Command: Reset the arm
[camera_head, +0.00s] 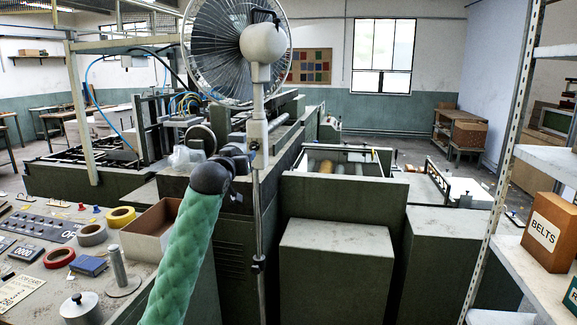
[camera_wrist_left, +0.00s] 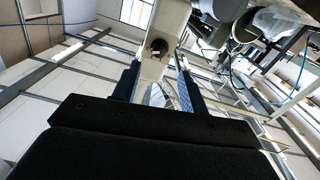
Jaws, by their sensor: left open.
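My left arm, in a green quilted sleeve, rises from the bottom of the head view to a dark wrist. My left gripper (camera_head: 241,153) shows small and dark beyond it, at the pole of a white standing fan (camera_head: 264,43). In the left wrist view my left gripper (camera_wrist_left: 157,88) has its two dark fingers apart. A white part of the fan (camera_wrist_left: 152,72) shows between and beyond them. I cannot tell whether the fingers touch it. My right gripper is in neither view.
A control bench (camera_head: 40,275) with tape rolls and an open cardboard box (camera_head: 150,232) lies at left. Grey-green machinery (camera_head: 335,265) fills the middle. A metal shelf (camera_head: 545,270) with a BELTS box (camera_head: 548,235) stands at right. Some floor shows at the back right.

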